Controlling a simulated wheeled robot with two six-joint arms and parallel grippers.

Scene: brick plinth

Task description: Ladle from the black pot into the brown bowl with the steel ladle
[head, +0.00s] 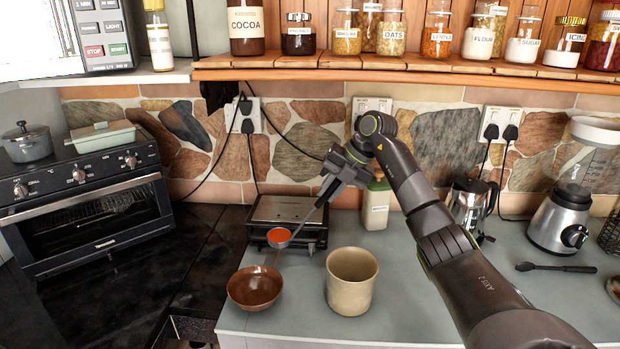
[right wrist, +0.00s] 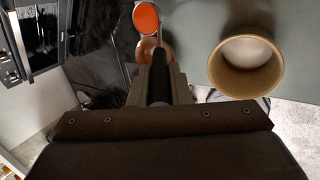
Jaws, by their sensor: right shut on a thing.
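My right gripper (head: 324,192) is shut on the steel ladle's handle, above the counter. The ladle's cup (head: 279,238) holds something orange-red, which also shows in the right wrist view (right wrist: 146,18). The cup is above and slightly right of the brown bowl (head: 254,288), with a gap between them in the head view. In the right wrist view the bowl (right wrist: 155,49) is partly hidden behind the ladle and gripper. A beige pot-like vessel (head: 352,283) stands right of the bowl. A dark grey lidded pot (head: 27,143) sits on the oven. My left gripper is not in view.
A black and steel appliance (head: 288,222) stands behind the bowl. A dark spoon (head: 555,267) lies on the counter. The oven (head: 90,205) is at left, and a jar shelf hangs above.

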